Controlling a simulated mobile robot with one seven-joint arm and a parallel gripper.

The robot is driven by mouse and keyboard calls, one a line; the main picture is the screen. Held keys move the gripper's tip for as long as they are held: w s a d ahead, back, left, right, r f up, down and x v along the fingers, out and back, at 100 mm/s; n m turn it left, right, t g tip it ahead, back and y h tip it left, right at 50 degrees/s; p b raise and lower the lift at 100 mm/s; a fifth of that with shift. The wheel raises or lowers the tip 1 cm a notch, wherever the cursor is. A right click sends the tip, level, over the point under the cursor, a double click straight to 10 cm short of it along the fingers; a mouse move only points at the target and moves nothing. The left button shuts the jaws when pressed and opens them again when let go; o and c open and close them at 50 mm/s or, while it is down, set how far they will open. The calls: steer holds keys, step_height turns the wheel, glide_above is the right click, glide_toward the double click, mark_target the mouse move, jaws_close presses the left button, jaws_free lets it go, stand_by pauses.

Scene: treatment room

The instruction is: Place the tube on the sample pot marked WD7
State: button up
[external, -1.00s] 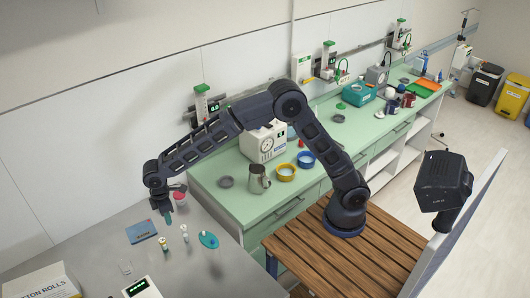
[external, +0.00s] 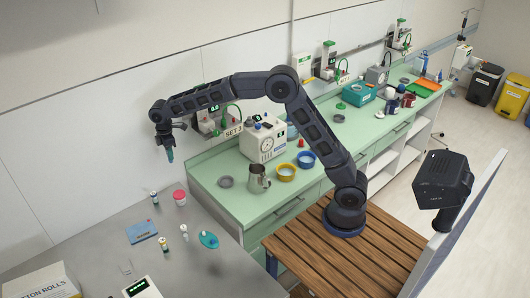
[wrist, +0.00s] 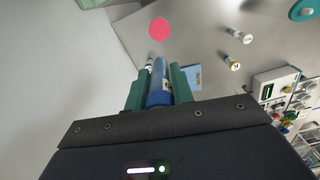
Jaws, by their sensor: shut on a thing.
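My gripper (external: 170,155) is raised well above the grey bench, over its back part. In the wrist view my gripper's green fingers (wrist: 160,78) are shut on a blue tube (wrist: 158,92). Small white pots with labelled tops stand below: one at the back left (external: 153,197), which the held tube partly covers in the wrist view, and two nearer the front, one with a yellowish body (external: 164,244) and one paler (external: 184,231). Their markings are too small to read, so I cannot tell which is WD7.
A red-lidded tub (external: 180,197) stands beside the back pot. A blue card or pad (external: 141,232), a teal dish (external: 209,240), a clear beaker (external: 125,267) and a display unit (external: 141,288) are on the bench. The white wall rises behind.

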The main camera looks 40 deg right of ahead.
step_height(320, 180, down, 20)
steer(key=shift+r, duration=0.1)
stand_by(0.5)
steer(key=o, duration=1)
steer(key=shift+c, duration=0.2)
step_height(320, 180, up, 11)
steer(key=s+d+r+m+t, duration=0.1)
steer(key=s+d+r+m, duration=0.25)
steer(key=d+r, duration=1.1)
steer(key=s+d+r+m+t, duration=0.1)
steer(key=s+d+r+m, duration=0.2)
steer(key=d, duration=0.6)
steer(key=s+d+r+m, duration=0.1)
steer(key=s+d+r, duration=0.1)
steer(key=s+d, duration=0.45)
steer(key=s+d+f+m+t, duration=0.2)
steer(key=s+d+m, duration=0.6)
steer(key=s+d, duration=1.2)
steer(key=s, duration=0.4)
steer(key=shift+s+f+m+t, duration=0.15)
steer(key=shift+f+m+t, duration=0.15)
steer(key=shift+m, duration=0.05)
